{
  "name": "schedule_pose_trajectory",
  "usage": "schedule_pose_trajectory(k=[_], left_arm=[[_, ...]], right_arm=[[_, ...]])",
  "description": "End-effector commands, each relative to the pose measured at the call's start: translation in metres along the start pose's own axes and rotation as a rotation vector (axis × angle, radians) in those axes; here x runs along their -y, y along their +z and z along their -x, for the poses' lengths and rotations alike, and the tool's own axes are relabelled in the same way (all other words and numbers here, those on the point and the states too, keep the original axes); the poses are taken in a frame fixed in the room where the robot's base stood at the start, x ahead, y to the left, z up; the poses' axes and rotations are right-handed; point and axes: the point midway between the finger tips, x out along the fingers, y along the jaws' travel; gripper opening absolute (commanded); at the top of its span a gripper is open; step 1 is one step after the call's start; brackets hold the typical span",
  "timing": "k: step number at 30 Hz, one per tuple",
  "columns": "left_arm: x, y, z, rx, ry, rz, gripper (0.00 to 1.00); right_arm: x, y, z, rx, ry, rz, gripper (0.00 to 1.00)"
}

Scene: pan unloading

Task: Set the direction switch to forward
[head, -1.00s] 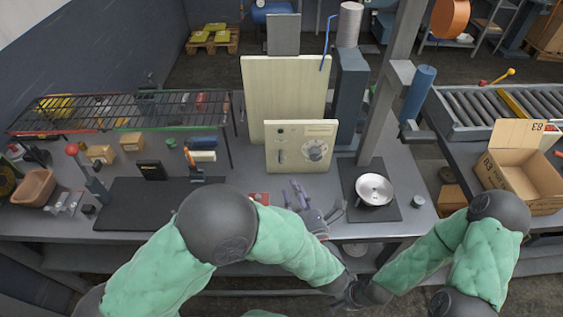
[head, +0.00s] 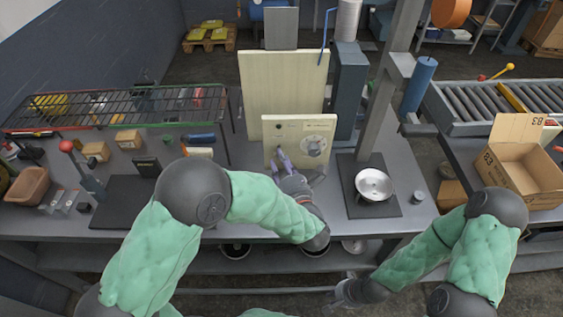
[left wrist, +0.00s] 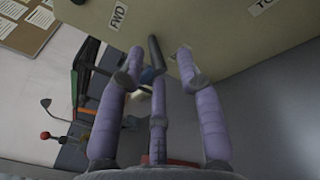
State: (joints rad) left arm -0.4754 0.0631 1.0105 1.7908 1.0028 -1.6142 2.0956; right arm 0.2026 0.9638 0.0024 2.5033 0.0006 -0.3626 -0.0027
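The cream control panel (head: 272,140) stands upright on the bench, and its face also fills the top of the left wrist view (left wrist: 220,40). It carries an FWD label (left wrist: 118,17). A dark lever (left wrist: 155,50), which looks like the direction switch, shows between my purple fingers, right of and below that label. My left gripper (head: 280,157) is at the panel's lower left and hides the switch in the head view. Its fingers are spread around the lever, with no clear grip on it. My right gripper (head: 345,293) is low, in front of the bench, too dark to read.
A round dial (head: 314,146) is on the panel's right half. A metal pan (head: 374,185) sits on a dark mat to the right. A red-knobbed lever (head: 66,146) and wire rack (head: 120,107) are left. An open carton (head: 520,170) is far right.

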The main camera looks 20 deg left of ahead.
Motion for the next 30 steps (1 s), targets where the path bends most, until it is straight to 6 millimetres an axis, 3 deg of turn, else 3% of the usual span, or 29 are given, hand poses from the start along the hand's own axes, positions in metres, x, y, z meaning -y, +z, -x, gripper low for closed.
schedule_pose_trajectory(k=[1,4,17,30], left_arm=[[0.000,0.000,0.000,0.000,0.000,0.000,0.27],[0.000,0.000,0.000,0.000,0.000,0.000,0.00],[-0.001,0.001,0.001,-0.027,-0.018,-0.010,0.00],[-0.012,0.018,0.004,-0.261,-0.148,-0.095,0.00]], right_arm=[[0.000,0.000,0.000,0.000,0.000,0.000,0.17],[0.000,0.000,0.000,0.000,0.000,0.000,0.17],[0.002,0.000,0.005,0.000,0.000,0.000,0.17],[0.019,0.002,0.052,0.000,0.000,0.000,0.17]])
